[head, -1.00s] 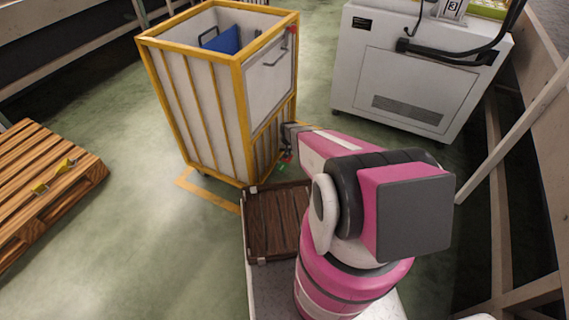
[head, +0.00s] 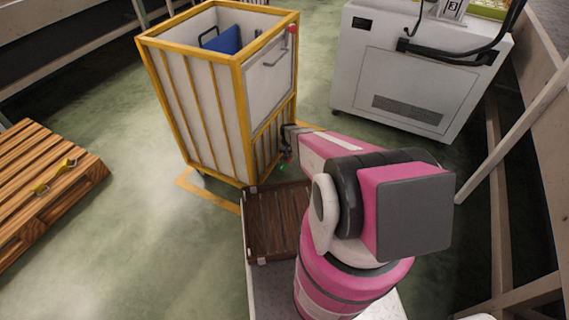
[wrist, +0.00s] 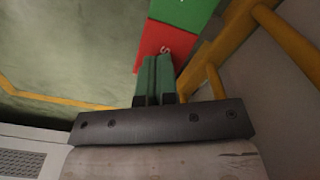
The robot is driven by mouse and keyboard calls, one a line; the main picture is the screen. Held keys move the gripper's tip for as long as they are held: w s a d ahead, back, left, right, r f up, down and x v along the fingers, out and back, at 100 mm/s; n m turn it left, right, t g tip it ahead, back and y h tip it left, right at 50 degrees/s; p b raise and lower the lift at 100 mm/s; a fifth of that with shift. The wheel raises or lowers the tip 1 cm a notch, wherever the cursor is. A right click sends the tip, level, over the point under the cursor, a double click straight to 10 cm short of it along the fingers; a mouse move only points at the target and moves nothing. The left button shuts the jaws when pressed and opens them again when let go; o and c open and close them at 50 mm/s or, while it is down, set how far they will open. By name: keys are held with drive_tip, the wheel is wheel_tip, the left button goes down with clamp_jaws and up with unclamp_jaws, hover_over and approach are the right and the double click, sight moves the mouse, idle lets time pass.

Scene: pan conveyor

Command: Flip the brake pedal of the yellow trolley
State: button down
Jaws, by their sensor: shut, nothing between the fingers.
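The yellow trolley (head: 243,88) is a tall yellow-framed bin with white panels, standing upright left of my arm. Its brake pedal shows in the wrist view as a red plate (wrist: 163,42) with a white letter, beside a green plate (wrist: 186,11). My gripper (wrist: 153,62) has its two green fingers together and empty. The fingertips overlap the red plate's lower edge in the picture; I cannot tell whether they touch it. In the head view my gripper is low by the trolley's right side, and the pedal is too small and covered to make out clearly.
A blue item (head: 222,40) is inside the trolley. A white machine cabinet (head: 408,78) stands at the right. A wooden pallet (head: 40,175) with a yellow strap lies at the left. Yellow lines mark the floor, and open green floor lies between the pallet and trolley.

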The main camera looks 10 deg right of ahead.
drive_tip(key=shift+f, duration=0.35)
drive_tip(key=shift+r, duration=3.55)
drive_tip(key=shift+s+r, duration=0.15)
drive_tip(key=shift+r, duration=0.15)
drive_tip(key=s+r, duration=1)
drive_tip(key=r, duration=0.5)
drive_tip(key=s+r+n, duration=0.1)
drive_tip(key=s+r, duration=1)
drive_tip(key=r, duration=0.5)
drive_tip(key=shift+r, duration=0.2)
